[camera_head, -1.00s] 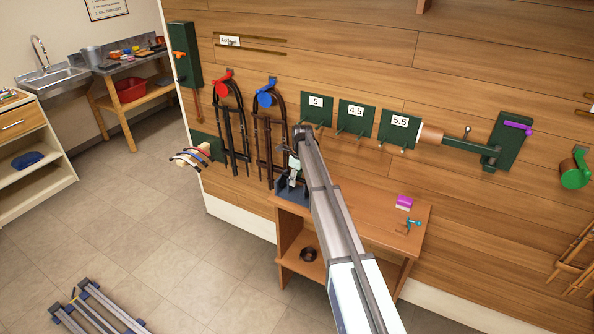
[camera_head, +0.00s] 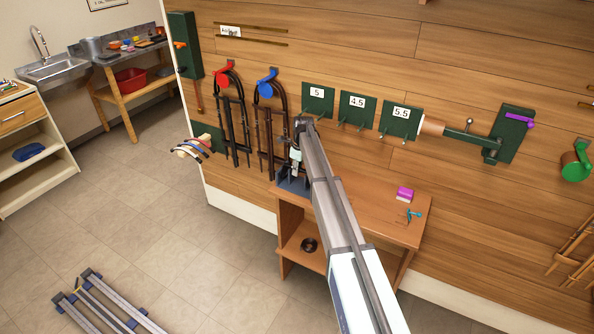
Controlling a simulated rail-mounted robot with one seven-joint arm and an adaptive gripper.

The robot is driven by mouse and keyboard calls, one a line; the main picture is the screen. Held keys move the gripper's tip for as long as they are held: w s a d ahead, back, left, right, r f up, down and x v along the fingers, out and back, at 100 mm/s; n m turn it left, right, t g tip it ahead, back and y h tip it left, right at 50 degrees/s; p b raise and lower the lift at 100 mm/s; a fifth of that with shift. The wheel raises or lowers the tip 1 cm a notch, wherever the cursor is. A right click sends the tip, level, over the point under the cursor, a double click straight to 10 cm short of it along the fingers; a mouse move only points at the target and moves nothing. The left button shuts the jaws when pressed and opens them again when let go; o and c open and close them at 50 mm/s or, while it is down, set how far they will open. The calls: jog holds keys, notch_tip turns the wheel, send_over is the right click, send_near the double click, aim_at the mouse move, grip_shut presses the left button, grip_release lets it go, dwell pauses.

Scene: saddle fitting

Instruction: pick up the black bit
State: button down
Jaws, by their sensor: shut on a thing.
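My gripper (camera_head: 294,170) points down at the left end of the small wooden bench (camera_head: 375,212), just over a dark blue-grey holder (camera_head: 290,187). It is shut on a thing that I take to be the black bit. The bit is too small and too hidden by the fingers and holder for its shape to show. I cannot tell whether it is clear of the holder.
Bridles with a red hook (camera_head: 221,76) and a blue hook (camera_head: 266,84) hang close behind my gripper. Green numbered peg plates (camera_head: 357,107) are on the wall to the right. A pink block (camera_head: 404,194) and a teal item (camera_head: 414,215) lie at the bench's right.

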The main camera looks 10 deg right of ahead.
jog(key=shift+r+p, duration=1.35)
jog(key=shift+r, duration=2.25)
jog(key=shift+s, duration=0.15)
jog(key=s+a+r, duration=0.2)
jog(key=s+a, duration=0.2)
jog(key=s, duration=0.1)
jog(key=shift+s+p, duration=0.2)
jog(key=shift+p, duration=0.25)
